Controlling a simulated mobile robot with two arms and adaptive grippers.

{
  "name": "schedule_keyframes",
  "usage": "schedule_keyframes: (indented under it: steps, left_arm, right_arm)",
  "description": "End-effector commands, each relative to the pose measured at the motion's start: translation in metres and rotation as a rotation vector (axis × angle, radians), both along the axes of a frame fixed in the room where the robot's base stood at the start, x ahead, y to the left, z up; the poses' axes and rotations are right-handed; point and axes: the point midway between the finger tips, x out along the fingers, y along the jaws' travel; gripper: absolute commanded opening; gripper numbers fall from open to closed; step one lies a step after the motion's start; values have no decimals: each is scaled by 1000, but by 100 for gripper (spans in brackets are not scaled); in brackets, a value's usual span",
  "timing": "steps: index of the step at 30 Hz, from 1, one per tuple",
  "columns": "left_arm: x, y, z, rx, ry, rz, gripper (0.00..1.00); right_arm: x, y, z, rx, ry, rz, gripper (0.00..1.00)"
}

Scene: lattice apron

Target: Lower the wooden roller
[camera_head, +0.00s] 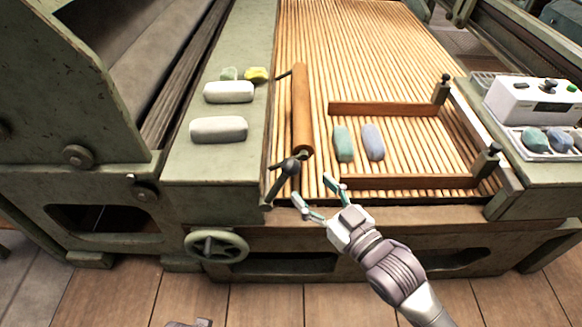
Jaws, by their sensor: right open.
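The wooden roller (302,108) is a brown cylinder lying lengthwise over the left part of the slatted wooden bed (350,60). A dark lever with a round knob (291,167) stands at its near end. My right gripper (314,188) is open and empty, in front of the roller's near end. Its left finger is close to the lever; I cannot tell whether they touch. My left gripper is not clearly in view; only a small grey part shows at the bottom edge.
Two pale rounded blocks (218,129) and small green and yellow pieces (256,75) lie on the green ledge left of the bed. A wooden frame (388,108) is around a teal and a blue-grey piece. A white box (530,100) stands right. A handwheel (216,245) sticks out in front.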

Motion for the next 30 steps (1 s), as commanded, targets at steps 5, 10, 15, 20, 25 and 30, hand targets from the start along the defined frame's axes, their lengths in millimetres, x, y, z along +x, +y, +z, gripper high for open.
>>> schedule_keyframes:
  steps: [5, 10, 15, 20, 25, 30]
  left_arm:
    - [4, 1, 13, 0, -11, 2, 40]
    - [5, 1, 24, 0, -16, 2, 40]
    - [6, 0, 31, 0, -19, 3, 40]
    - [5, 0, 33, 0, -17, 3, 40]
    - [5, 0, 33, -1, -17, 3, 40]
    - [5, 0, 32, -1, -17, 3, 40]
  right_arm:
    - [33, 23, 0, 2, -3, -1, 67]
    - [56, 39, -1, 1, -1, -1, 67]
    - [68, 48, -1, -1, 1, 0, 67]
    - [71, 50, -1, -1, 2, 0, 67]
    - [71, 50, -1, -1, 2, 0, 67]
    - [71, 49, -1, -1, 2, -1, 42]
